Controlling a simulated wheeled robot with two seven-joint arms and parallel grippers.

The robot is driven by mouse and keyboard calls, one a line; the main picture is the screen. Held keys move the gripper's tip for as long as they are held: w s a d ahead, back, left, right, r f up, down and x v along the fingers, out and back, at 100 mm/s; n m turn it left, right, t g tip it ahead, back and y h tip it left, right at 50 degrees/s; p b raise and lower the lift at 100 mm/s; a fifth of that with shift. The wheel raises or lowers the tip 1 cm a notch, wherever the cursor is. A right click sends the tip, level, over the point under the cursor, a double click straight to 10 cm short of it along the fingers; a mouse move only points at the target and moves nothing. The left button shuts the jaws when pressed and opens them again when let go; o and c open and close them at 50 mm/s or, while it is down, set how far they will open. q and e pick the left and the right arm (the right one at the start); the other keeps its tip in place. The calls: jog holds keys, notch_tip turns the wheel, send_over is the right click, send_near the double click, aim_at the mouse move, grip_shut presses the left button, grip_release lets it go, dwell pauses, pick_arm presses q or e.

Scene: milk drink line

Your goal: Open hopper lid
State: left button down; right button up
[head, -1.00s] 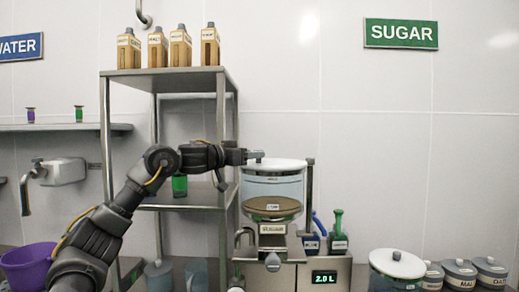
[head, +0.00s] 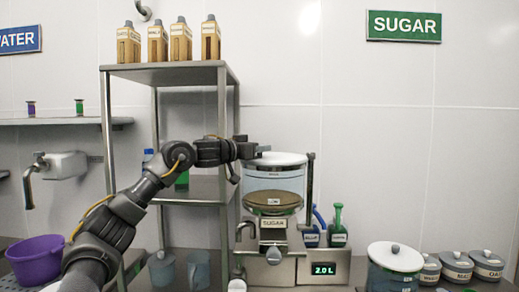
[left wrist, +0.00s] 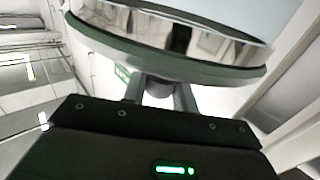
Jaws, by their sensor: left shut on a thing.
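The sugar hopper (head: 276,183) is a clear drum with brown sugar low inside, on a metal dispenser. Its round whitish lid (head: 282,158) lies across the top, looking level. I cannot tell any gap under it. My left gripper (head: 252,150) reaches in from the left at the lid's height, by its left part. In the left wrist view the lid's disc and rim (left wrist: 165,60) fill the upper part. My left gripper (left wrist: 160,92) is shut there on the pale lid knob (left wrist: 158,88), with a finger on each side. My right gripper is not in view.
A metal shelf (head: 175,75) with several cartons on top stands left of the hopper, close to my left arm. Blue and green bottles (head: 338,227) stand right of it. A lidded canister (head: 395,262) and several smaller jars sit at right. A purple bucket (head: 36,262) is at far left.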

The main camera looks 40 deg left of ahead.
pick_arm(q)
jog(key=shift+w+a+r+m+h+p, duration=0.35)
jog(key=shift+a+p, duration=0.2)
jog(key=shift+p, duration=0.45)
jog(key=shift+w+a+f+h+p, duration=0.1)
jog(key=shift+w+a+h+p, duration=0.05)
jog(key=shift+a+h+p, duration=0.2)
jog(key=shift+w+a+f+m+h, duration=0.2)
jog(key=shift+a+m+h, duration=0.05)
jog(key=shift+m+h, duration=0.1)
jog(key=c, duration=1.1)
grip_release()
jog(key=shift+s, duration=0.1)
